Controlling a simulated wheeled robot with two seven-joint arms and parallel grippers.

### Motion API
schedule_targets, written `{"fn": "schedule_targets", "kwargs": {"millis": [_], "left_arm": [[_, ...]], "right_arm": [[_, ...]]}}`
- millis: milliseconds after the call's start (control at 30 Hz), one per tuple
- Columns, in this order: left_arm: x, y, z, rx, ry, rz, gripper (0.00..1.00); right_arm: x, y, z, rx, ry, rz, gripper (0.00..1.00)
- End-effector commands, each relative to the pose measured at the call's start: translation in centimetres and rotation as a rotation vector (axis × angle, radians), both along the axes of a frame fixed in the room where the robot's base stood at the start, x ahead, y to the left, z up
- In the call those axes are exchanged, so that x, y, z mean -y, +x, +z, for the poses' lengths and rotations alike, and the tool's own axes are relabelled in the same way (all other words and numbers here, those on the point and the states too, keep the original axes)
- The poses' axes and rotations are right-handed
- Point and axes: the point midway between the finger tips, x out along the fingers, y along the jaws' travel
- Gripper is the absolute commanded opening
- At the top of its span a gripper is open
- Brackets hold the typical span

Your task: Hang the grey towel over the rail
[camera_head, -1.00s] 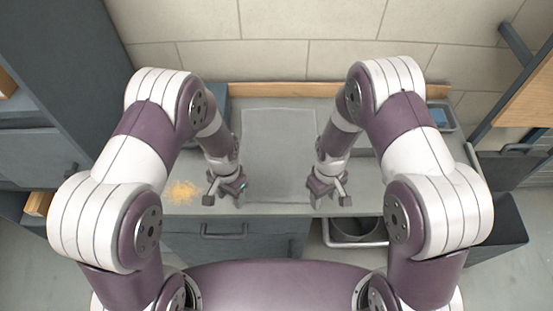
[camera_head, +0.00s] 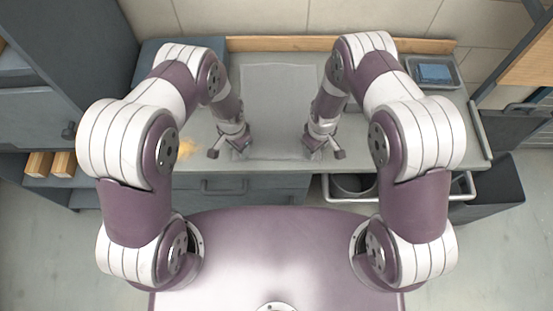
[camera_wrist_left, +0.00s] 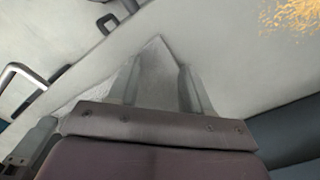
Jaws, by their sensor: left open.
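The grey towel (camera_head: 278,105) lies flat on the counter between my two arms in the head view, its near edge close to the counter's front. My left gripper (camera_head: 236,152) is low at the towel's near left corner. In the left wrist view the open fingers of my left gripper (camera_wrist_left: 160,85) stand on either side of a pale towel corner (camera_wrist_left: 152,68); contact is unclear. My right gripper (camera_head: 316,151) is at the near right corner; its jaw opening is too small to tell. A light rail (camera_head: 400,201) runs along the cabinet front at the right, below the counter top.
Yellow crumbs (camera_head: 187,148) lie on the counter left of my left gripper. A tray with a blue sponge (camera_head: 435,73) stands at the back right. A dark bin (camera_head: 495,185) stands right of the rail. A tall cabinet (camera_head: 60,60) is at the left.

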Motion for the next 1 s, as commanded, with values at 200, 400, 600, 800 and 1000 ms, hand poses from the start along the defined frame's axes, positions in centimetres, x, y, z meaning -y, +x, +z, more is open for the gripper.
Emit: {"fn": "schedule_targets", "kwargs": {"millis": [200,400,600,800,1000], "left_arm": [[0.01,0.04,-0.42,0.001,-0.001,0.0,0.42],[-0.01,-0.01,-0.47,0.0,0.0,0.0,0.1],[-0.03,-0.04,-0.48,-0.001,0.0,0.001,0.0],[-0.03,-0.05,-0.49,-0.001,0.0,0.001,0.0],[-0.04,-0.04,-0.15,-0.001,0.0,0.001,0.0]], "right_arm": [[0.0,0.05,-0.42,0.001,0.001,0.0,0.43],[0.02,-0.03,-0.48,-0.001,-0.001,0.0,0.1],[0.04,-0.09,-0.51,-0.002,-0.001,-0.001,0.0],[0.06,-0.12,-0.53,-0.004,-0.001,-0.001,0.0],[0.06,-0.15,-0.21,-0.004,-0.001,-0.001,0.0]]}}
